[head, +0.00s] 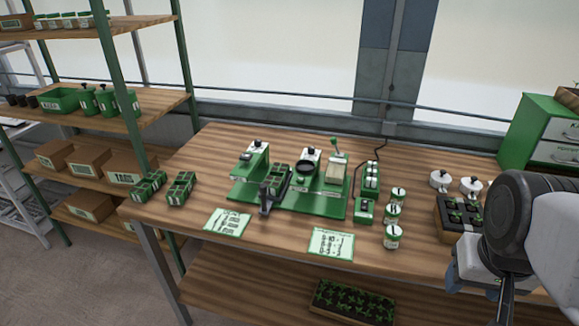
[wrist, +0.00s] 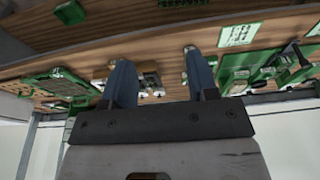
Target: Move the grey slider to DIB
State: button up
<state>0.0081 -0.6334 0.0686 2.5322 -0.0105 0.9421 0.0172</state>
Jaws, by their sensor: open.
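The green seeder (head: 290,205) stands mid-bench with several upright units on its base plate. A dark grey handle-like part (head: 265,200) sticks out at its front left. I cannot tell whether this is the grey slider, and I cannot read a DIB mark anywhere. My gripper is at the far right of the head view, partly hidden by my arm and well apart from the seeder. In the wrist view my gripper (wrist: 162,75) has its two blue-grey fingers wide apart with nothing held between them. Part of the seeder shows at that view's right (wrist: 270,68).
A seedling tray (head: 460,222) and white lidded pots (head: 440,180) stand near my arm. Several small jars (head: 392,236) stand between them and the seeder. Two printed cards (head: 331,244) lie along the front edge. A green drawer cabinet (head: 545,135) is at the back right.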

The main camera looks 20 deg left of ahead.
jog(key=shift+c, duration=0.2)
jog(key=w+a+r+m, duration=0.25)
jog(key=w+a, duration=0.45)
jog(key=w, duration=0.4)
jog(key=m+g, duration=0.3)
jog(key=m, duration=0.3)
send_over(263, 185)
jog(key=f, duration=1)
jog(key=shift+s+d+f, duration=0.1)
jog(key=shift+s+d, duration=0.05)
jog(key=shift+d, duration=0.25)
jog(key=shift+a+f, duration=0.25)
jog(key=shift+a, duration=0.25)
jog(key=shift+f, duration=0.1)
